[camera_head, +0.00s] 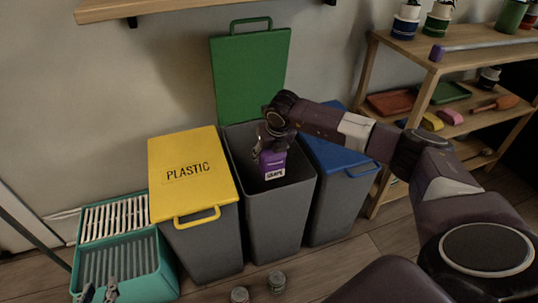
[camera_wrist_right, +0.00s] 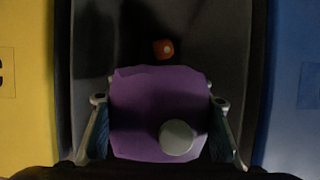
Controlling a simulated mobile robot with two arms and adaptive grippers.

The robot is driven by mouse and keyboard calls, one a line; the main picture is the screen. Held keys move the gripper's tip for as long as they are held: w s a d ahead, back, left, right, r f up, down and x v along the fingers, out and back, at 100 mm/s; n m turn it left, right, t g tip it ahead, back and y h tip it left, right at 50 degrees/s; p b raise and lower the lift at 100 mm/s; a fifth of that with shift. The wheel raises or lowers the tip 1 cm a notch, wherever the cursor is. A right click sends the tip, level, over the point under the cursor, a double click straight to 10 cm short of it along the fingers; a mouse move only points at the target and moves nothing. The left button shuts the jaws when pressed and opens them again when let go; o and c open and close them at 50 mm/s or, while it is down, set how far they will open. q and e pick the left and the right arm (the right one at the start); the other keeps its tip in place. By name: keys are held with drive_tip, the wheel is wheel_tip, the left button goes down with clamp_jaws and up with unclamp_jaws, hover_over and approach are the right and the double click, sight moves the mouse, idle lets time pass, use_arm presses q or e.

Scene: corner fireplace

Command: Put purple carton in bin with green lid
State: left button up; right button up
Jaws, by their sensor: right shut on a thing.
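The purple carton (camera_head: 273,164) has a white label and hangs inside the mouth of the grey bin with the green lid (camera_head: 292,200). That bin's green lid (camera_head: 250,75) stands open against the wall. My right gripper (camera_head: 275,146) is shut on the carton. In the right wrist view the carton (camera_wrist_right: 135,105) fills the space between the fingers, its pale round cap facing the camera. My left gripper (camera_head: 98,291) is at the lower left edge, its two fingers apart and empty, in front of the teal crate.
A bin with a closed yellow lid (camera_head: 185,168) stands left, one with a closed blue lid (camera_head: 340,155) right. A small orange thing (camera_wrist_right: 163,48) lies inside the middle bin. A teal crate (camera_head: 115,262) is far left.

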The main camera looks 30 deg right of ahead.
drive_tip(key=o, duration=1.2)
